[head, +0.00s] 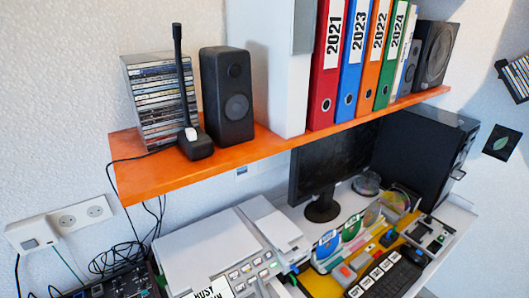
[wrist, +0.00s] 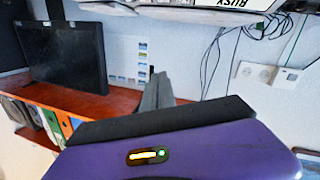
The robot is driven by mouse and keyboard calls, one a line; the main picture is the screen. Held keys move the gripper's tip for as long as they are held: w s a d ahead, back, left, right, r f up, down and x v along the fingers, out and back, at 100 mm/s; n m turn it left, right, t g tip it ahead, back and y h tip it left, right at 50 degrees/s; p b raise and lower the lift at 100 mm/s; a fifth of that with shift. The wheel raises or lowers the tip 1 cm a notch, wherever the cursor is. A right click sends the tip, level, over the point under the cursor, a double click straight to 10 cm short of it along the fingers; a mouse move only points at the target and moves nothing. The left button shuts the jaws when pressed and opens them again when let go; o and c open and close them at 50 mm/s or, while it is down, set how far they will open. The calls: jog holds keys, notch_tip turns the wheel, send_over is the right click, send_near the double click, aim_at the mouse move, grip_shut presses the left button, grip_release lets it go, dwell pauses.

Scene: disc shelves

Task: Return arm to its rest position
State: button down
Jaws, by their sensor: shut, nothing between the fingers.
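My gripper (wrist: 160,80) shows in the wrist view as grey fingers rising from a black bar on a purple body. The fingers are together and hold nothing. They appear in front of the wall and the orange shelf, and I cannot tell their exact distance from the shelf. My gripper is not visible in the head view.
An orange shelf (head: 250,153) holds a disc stack (head: 160,100), a black speaker (head: 227,96) and several binders (head: 350,55). Below are a monitor (head: 325,165), a grey printer (head: 210,250) and a cluttered desk. Cables (head: 125,255) hang near a wall socket (head: 80,214).

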jog(key=s+d+r+m+h, duration=0.1)
jog(key=s+d+m+h, duration=0.1)
jog(key=s+d, duration=0.5)
jog(key=s+d+m+g+h+b, duration=0.1)
jog(key=s+d, duration=0.5)
jog(key=s, duration=0.9)
jog(key=s+d+r+m+h, duration=0.1)
jog(key=s+d+m+h, duration=0.2)
jog(key=s+d, duration=0.4)
jog(key=shift+s+d+r+m+g+b, duration=0.35)
jog(key=shift+s+m, duration=0.45)
jog(key=shift+s, duration=1.55)
